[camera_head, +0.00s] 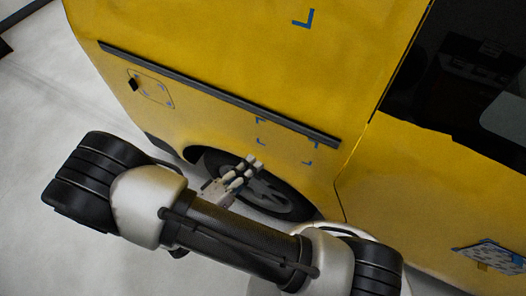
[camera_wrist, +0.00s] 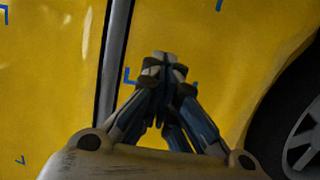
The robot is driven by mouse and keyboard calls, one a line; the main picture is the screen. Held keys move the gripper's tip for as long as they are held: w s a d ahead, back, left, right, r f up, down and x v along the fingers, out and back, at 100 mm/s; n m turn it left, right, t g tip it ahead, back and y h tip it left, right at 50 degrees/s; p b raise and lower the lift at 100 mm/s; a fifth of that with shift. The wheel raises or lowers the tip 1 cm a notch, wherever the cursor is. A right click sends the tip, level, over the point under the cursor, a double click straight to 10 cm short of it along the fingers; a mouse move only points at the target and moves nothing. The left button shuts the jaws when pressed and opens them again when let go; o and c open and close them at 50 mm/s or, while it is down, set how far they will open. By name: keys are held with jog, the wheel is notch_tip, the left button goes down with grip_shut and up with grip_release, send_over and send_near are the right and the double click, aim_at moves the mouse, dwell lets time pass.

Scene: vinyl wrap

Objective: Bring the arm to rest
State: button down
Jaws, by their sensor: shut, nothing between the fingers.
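My gripper (camera_head: 252,164) is in front of the yellow vehicle's side, over the wheel in the head view. In the wrist view my gripper (camera_wrist: 162,62) is shut, its fingertips together with nothing between them. Behind it is the yellow panel (camera_wrist: 60,60), with blue corner marks around the fingertips. I cannot tell the exact gap between fingertips and panel. My arm crosses the lower part of the head view, bent, and hides part of the wheel and floor.
A yellow vehicle (camera_head: 230,50) with a dark trim strip (camera_head: 215,92) fills the upper view. Its wheel (camera_head: 268,195) is behind my gripper. A patterned sheet (camera_head: 492,256) is on the panel at lower right. Grey floor (camera_head: 50,100) is clear at left.

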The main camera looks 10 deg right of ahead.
jog(key=s+d+r+m+g+y, duration=0.2)
jog(key=s+d+r+y, duration=0.1)
jog(key=r, duration=0.4)
jog(key=s+d+r+m+g+y, duration=0.2)
jog(key=s+d+r+m+y, duration=0.1)
jog(key=r, duration=0.5)
jog(key=s+d+r+m+g+y, duration=0.2)
jog(key=s+d+r+y, duration=0.2)
jog(key=r+y, duration=0.3)
jog(key=shift+s+d+r+m+g+y, duration=0.3)
jog(key=shift+d+r+m+y, duration=0.15)
jog(key=shift+d, duration=0.45)
jog(key=shift+a, duration=0.15)
